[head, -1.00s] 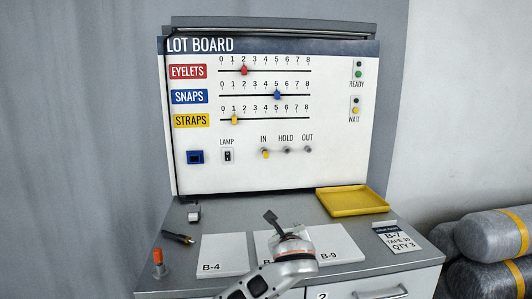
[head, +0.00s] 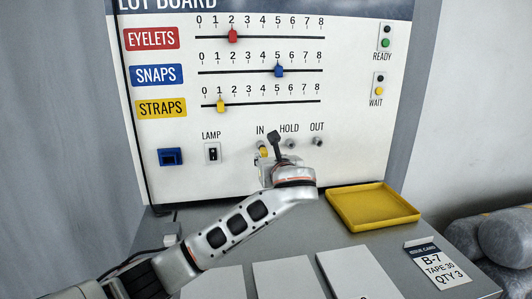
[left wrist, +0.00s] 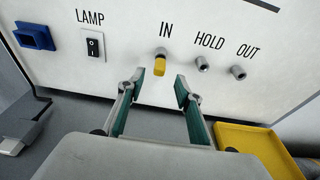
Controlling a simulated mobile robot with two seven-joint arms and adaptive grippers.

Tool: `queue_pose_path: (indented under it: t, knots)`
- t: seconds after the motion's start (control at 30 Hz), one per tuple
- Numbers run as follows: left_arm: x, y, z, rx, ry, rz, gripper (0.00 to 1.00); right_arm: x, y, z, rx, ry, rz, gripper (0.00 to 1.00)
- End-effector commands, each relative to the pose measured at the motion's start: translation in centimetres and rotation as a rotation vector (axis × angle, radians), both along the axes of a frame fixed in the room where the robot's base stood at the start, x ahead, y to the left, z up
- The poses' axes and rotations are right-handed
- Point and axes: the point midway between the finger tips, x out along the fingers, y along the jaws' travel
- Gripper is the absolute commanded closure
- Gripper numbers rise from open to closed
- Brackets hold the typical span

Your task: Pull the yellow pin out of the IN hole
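The yellow pin (left wrist: 160,66) sits in the IN hole (left wrist: 161,51) of the white lot board, its yellow end sticking out toward me. It also shows in the head view (head: 263,151), partly behind my left gripper. My left gripper (left wrist: 163,92) is open and empty, its green-padded fingers in front of and a little below the pin, one on each side of it. I see no contact with the pin. The HOLD hole (left wrist: 202,63) and the OUT hole (left wrist: 238,72) hold no yellow pin. My right gripper is in neither view.
A yellow tray (head: 371,207) lies on the bench at the right, beside an issue card (head: 441,262). The lamp switch (left wrist: 94,46) and a blue socket (left wrist: 35,36) are left of the IN hole. Pale panels (head: 283,280) lie at the bench front.

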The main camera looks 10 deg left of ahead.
Motion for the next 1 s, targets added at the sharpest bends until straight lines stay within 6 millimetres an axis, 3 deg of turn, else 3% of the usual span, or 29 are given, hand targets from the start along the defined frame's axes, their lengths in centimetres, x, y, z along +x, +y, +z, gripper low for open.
queue_pose_path:
  t: [0.6,1.0]
  knots:
    - [6.4,2.8,-1.3,0.003,0.000,0.003,0.65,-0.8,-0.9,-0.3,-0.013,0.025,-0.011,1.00]
    - [7.0,3.0,-1.5,0.002,0.000,0.002,0.68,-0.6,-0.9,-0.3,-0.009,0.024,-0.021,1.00]
